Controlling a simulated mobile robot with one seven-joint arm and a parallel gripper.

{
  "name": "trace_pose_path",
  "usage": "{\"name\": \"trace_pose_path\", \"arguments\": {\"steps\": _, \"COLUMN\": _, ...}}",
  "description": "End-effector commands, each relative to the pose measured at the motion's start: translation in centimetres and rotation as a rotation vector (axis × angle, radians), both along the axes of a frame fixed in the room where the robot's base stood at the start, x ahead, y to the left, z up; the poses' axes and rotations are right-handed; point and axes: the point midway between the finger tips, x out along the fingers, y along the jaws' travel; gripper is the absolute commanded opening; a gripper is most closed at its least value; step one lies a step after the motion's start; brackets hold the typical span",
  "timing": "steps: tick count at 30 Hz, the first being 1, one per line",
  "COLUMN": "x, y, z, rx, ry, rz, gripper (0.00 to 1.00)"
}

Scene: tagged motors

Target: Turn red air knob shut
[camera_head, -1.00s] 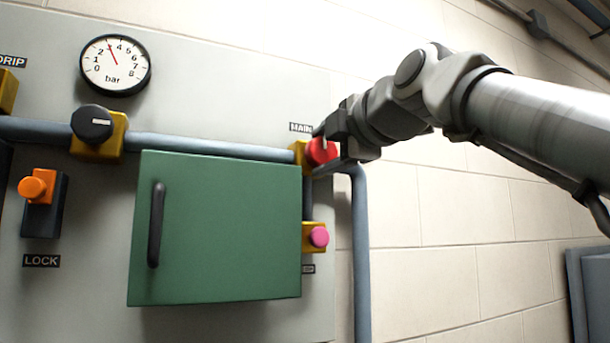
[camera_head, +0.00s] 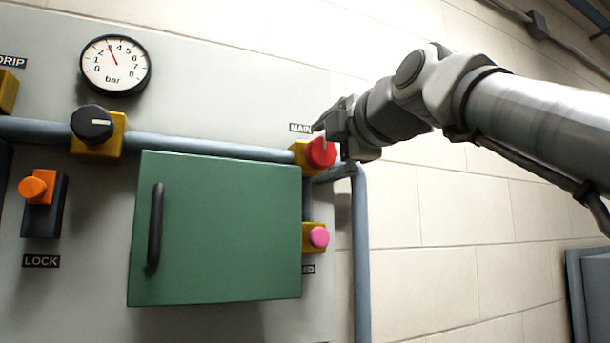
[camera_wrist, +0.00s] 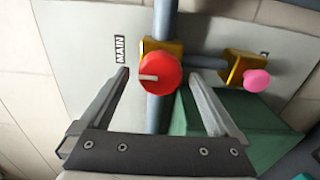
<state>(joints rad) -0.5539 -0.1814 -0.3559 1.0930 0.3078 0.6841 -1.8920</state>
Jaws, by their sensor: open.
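The red knob (camera_head: 321,152) sits on a yellow valve body (camera_head: 299,150) on the pipe, beside the MAIN label (camera_head: 300,128). In the wrist view the red knob (camera_wrist: 160,73) faces the camera, and a pale mark on it runs across the pipe. My gripper (camera_head: 330,137) is at the knob in the head view. In the wrist view my gripper (camera_wrist: 159,80) is open, with one finger on each side of the knob and a gap on both sides. It holds nothing.
A pink knob (camera_head: 319,237) on a yellow body is below the red one. A green cabinet door (camera_head: 215,230) is close at left. A pressure gauge (camera_head: 115,64), a black knob (camera_head: 92,123) and an orange knob (camera_head: 36,188) are further left.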

Motion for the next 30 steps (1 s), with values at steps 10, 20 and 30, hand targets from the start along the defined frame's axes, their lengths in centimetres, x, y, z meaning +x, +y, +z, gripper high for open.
{"name": "trace_pose_path", "arguments": {"steps": 10, "x": -5.2, "y": -2.2, "z": -0.1, "rx": 0.002, "ry": -0.004, "rz": 0.0, "gripper": 0.97}}
{"name": "trace_pose_path", "arguments": {"steps": 20, "x": -12.5, "y": -5.2, "z": 0.0, "rx": 0.002, "ry": -0.003, "rz": 0.0, "gripper": 0.97}}
{"name": "trace_pose_path", "arguments": {"steps": 30, "x": -15.9, "y": -6.6, "z": 0.0, "rx": 0.0, "ry": 0.0, "rz": 0.0, "gripper": 0.97}}
